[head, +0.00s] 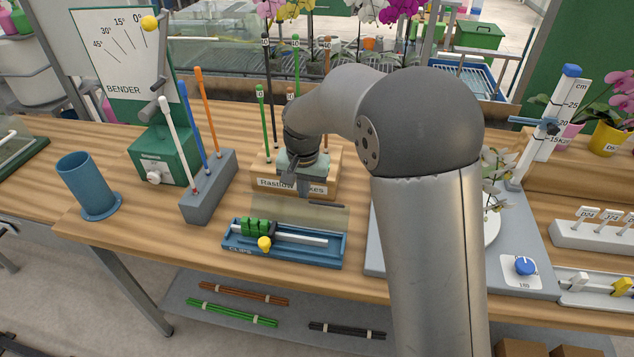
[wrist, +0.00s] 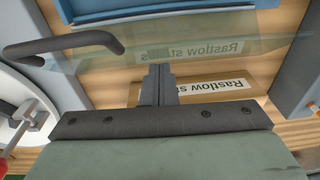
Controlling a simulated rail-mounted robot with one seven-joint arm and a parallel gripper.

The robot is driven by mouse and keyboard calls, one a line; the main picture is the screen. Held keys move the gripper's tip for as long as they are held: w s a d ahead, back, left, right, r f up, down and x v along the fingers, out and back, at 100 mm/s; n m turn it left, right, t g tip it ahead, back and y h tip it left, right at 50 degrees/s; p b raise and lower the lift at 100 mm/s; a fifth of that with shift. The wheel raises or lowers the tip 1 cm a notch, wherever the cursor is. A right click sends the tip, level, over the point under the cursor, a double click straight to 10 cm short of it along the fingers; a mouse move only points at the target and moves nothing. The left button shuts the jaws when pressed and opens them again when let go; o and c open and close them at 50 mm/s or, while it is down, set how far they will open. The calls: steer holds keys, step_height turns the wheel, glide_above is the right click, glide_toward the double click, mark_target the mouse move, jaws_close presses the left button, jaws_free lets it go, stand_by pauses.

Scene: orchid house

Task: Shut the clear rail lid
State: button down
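The clear rail lid (head: 312,213) stands raised at the back edge of the blue clip tray (head: 290,262), tilted up and see-through. In the wrist view the lid (wrist: 270,45) shows as a greenish clear sheet, with a dark bar handle (wrist: 65,44) at its left. The tray (wrist: 85,8) lies beyond it at the top. My gripper (head: 301,190) is behind the lid, between it and the stake block. In the wrist view its fingers (wrist: 157,70) are together with nothing seen between them. Their tips overlap the lid in the picture; I cannot tell whether they touch it.
The wooden "Rastlow stakes" block (head: 322,182) with upright stakes is close behind my gripper. A grey stake holder (head: 210,187) stands left, and a grey board (head: 530,240) lies right.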

steer(key=shift+g, duration=0.6)
steer(key=s+f, duration=0.3)
steer(key=f, duration=0.1)
steer(key=shift+s+a, duration=0.35)
steer(key=shift+s, duration=0.05)
steer(key=shift+r, duration=0.1)
steer(key=shift+s+a+r+p, duration=0.1)
steer(key=shift+s+r+p, duration=0.05)
steer(key=shift+r+p, duration=0.7)
steer(key=shift+w+a+r+p, duration=0.1)
steer(key=shift+w+r+p, duration=0.15)
steer(key=shift+r+p, duration=0.4)
steer(key=shift+w+r+p, duration=0.2)
steer(key=shift+r+p, duration=0.15)
steer(key=shift+r, duration=0.6)
steer(key=shift+w+d+r+p, duration=0.1)
steer(key=shift+r+p, duration=0.5)
steer(key=shift+r, duration=0.3)
steer(key=shift+w+d+r+p, duration=0.1)
steer(key=shift+r+p, duration=0.45)
steer(key=shift+r, duration=0.35)
